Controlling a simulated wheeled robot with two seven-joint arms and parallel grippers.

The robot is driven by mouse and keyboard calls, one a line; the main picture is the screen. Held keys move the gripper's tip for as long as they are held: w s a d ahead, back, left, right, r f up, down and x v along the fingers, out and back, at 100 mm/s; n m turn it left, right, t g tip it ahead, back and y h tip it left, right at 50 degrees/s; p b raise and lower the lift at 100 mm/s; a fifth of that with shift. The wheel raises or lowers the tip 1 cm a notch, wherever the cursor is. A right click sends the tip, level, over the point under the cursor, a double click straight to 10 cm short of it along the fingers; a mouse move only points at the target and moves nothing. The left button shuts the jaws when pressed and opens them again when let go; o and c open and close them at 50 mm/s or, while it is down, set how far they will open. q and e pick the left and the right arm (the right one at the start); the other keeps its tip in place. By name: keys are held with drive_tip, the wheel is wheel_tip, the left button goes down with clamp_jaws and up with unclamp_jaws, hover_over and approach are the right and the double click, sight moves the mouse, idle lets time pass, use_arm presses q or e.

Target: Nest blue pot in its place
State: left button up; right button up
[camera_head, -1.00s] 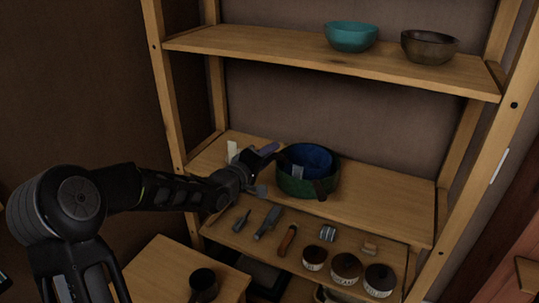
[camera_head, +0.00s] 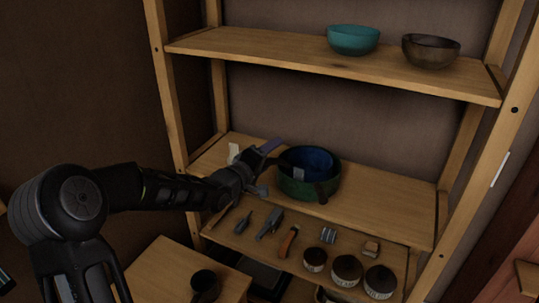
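The blue pot (camera_head: 319,158) sits inside a larger dark green pot (camera_head: 298,187) on the middle shelf. Its rim looks roughly level with the green pot's rim; how deep it sits is hidden. A dark handle shows at the green pot's front right. My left gripper (camera_head: 267,168) is just left of the pots with its fingers spread apart. Nothing shows between the fingers, and it appears clear of the blue pot. My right gripper is not in view.
A teal bowl (camera_head: 353,39) and a brown bowl (camera_head: 430,50) stand on the upper shelf (camera_head: 300,61). The middle shelf (camera_head: 390,205) is free right of the pots. Below are several tools and labelled jars (camera_head: 346,270). A dark cup (camera_head: 205,283) stands at lower left.

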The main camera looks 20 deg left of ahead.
use_arm(q)
drive_tip(key=shift+s, duration=0.1)
drive_tip(key=v, duration=1.2)
drive_tip(key=shift+f, duration=0.1)
